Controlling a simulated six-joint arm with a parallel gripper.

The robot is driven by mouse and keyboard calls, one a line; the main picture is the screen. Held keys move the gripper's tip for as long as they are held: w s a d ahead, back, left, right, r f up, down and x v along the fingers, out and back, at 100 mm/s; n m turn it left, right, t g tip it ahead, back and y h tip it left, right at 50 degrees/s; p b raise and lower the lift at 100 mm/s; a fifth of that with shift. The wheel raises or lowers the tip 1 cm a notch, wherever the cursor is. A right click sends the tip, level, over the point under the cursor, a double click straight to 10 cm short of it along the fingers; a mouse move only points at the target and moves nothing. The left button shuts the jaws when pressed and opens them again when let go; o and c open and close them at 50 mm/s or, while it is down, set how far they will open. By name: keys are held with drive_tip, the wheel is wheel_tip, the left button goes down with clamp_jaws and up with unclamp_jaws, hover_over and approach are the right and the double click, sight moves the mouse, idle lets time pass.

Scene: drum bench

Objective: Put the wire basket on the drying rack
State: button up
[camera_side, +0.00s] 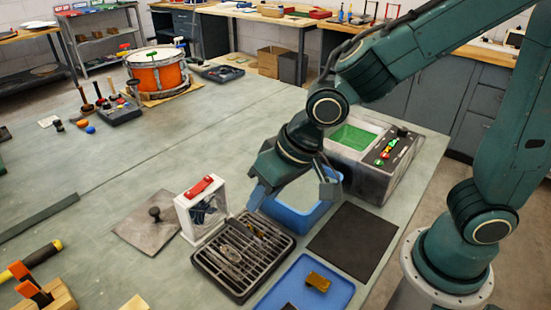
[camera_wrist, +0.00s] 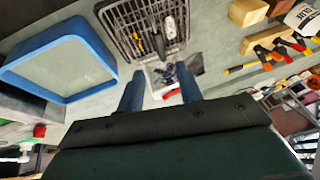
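The wire basket, which I take to be the white-framed holder with a red handle (camera_side: 187,216), stands upright with dark metal pieces inside. It is at the back-left edge of the black slatted drying rack (camera_side: 237,291); I cannot tell whether they touch. Some small metal parts lie on the rack. My gripper (camera_side: 293,192) is open and empty, above the bench to the right of the basket. In the wrist view, the basket (camera_wrist: 157,80) shows between and beyond the spread fingers (camera_wrist: 160,72), with the rack (camera_wrist: 117,20) behind it.
A blue tub (camera_side: 292,222) is beneath and beside my gripper. A black mat (camera_side: 352,240) and a blue tray (camera_side: 335,290) with a brass part lie right of the rack. A grey machine with a green basin (camera_side: 352,138) stands behind. A dark plate with a knob (camera_side: 140,237) lies left of the basket.

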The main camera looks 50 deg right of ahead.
drive_tip(key=shift+d, duration=0.1)
idle(0.3)
drive_tip(key=s+d+r+h, duration=0.1)
drive_tip(key=s+d+r, duration=0.4)
drive_tip(key=d, duration=0.3)
drive_tip(key=s+d+r+t+h, duration=0.1)
drive_tip(key=s+d+r, duration=0.4)
drive_tip(key=s+d, duration=0.3)
drive_tip(key=shift+d, duration=0.4)
